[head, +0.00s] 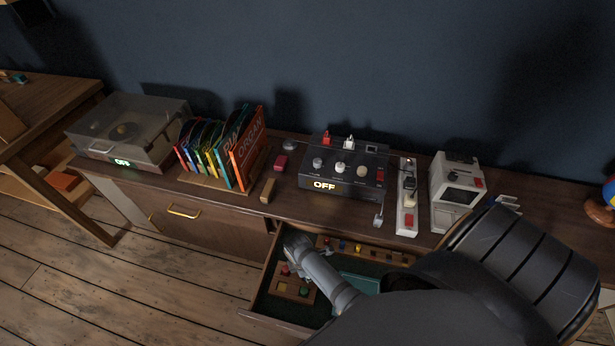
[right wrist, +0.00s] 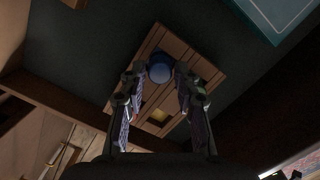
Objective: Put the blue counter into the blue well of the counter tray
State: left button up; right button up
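The counter tray (head: 293,283) is a small wooden block lying in the open drawer. Red (head: 285,271), yellow (head: 281,288) and green (head: 304,291) spots show on it in the head view; my arm covers its far right part. In the right wrist view the tray (right wrist: 155,38) lies turned below my right gripper (right wrist: 160,74), with a yellow well (right wrist: 158,116) between the fingers. The blue counter (right wrist: 160,69) sits between the fingertips, which appear to press on its sides, over the tray. The fingers hide other wells. My left gripper is out of view.
The drawer (head: 262,314) has raised walls around the tray. A teal object (head: 358,284) and a strip with several coloured pieces (head: 357,249) lie beside it. A control box (head: 343,176), power strip (head: 407,200) and record rack (head: 222,180) crowd the top above.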

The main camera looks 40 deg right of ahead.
jog(key=shift+o, duration=1.2)
jog(key=shift+r, duration=0.1)
notch_tip(320, 180, up, 12)
jog(key=a, duration=0.1)
jog(key=shift+w+a, duration=0.15)
jog(key=shift+w, duration=0.05)
jog(key=o, duration=0.6)
